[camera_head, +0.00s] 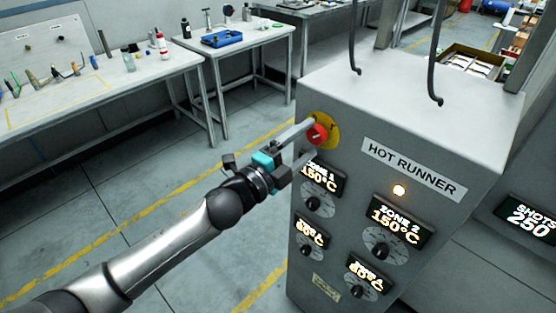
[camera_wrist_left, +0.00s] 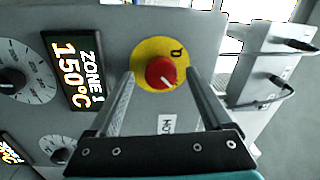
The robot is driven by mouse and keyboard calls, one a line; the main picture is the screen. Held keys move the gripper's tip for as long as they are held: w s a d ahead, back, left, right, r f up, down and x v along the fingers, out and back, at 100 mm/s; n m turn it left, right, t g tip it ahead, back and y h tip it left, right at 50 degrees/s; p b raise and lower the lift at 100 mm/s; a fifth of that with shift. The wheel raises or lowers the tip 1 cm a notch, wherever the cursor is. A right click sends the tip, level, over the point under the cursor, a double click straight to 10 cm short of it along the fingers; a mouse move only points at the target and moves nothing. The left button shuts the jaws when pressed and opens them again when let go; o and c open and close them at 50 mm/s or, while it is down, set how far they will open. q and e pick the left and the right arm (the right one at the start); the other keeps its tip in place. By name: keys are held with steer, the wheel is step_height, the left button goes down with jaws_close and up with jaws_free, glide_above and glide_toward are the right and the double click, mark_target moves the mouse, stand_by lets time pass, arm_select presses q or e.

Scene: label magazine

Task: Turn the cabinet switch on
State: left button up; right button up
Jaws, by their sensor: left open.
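The cabinet switch is a red knob (camera_head: 317,134) on a round yellow plate (camera_head: 329,126), on the front of the grey HOT RUNNER cabinet (camera_head: 400,95). In the left wrist view the knob (camera_wrist_left: 161,73) has a white pointer line, directed toward its lower right. My left gripper (camera_head: 307,141) is open at the switch, its two fingers on either side of the knob. In the left wrist view a gap shows between the fingers and the knob. My right gripper is not in view.
Black cables (camera_head: 436,70) rise from the cabinet top. Workbenches (camera_head: 120,85) with tools stand at the back left. The floor between is clear.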

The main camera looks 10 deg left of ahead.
arm_select(q)
steer(key=r+b+v, duration=0.1)
steer(key=b+v, duration=0.1)
steer(key=v, duration=1.2)
steer(key=shift+s+a+f, duration=0.15)
steer(key=shift+s+f, duration=0.05)
steer(key=shift+f, duration=0.3)
steer(key=w+a+f+n+y+b, duration=0.1)
steer(key=w+a+f+n+y, duration=0.2)
steer(key=f, duration=0.6)
steer(key=a+f+n+y+b, duration=0.1)
steer(key=a+f+n+y, duration=0.3)
steer(key=f, duration=0.4)
steer(key=s+a+f+n+g+y+b, duration=0.1)
steer(key=s+a+f+n+g+y, duration=0.2)
steer(key=f, duration=0.8)
steer(key=s+a+f+n+g+b, duration=0.1)
steer(key=s+a+f+n+g, duration=0.2)
steer(key=f, duration=0.8)
steer(key=s+f+n+g+y+b, duration=0.1)
steer(key=s+f+n+g+b, duration=0.2)
steer(key=s+f, duration=1.1)
steer(key=s+d+f+n+g, duration=0.2)
steer(key=s+f, duration=0.2)
steer(key=s, duration=0.5)
steer(key=s+d+f+n+g, duration=0.2)
steer(key=s+f, duration=0.3)
steer(key=s, duration=0.5)
steer(key=shift+n+g, duration=0.6)
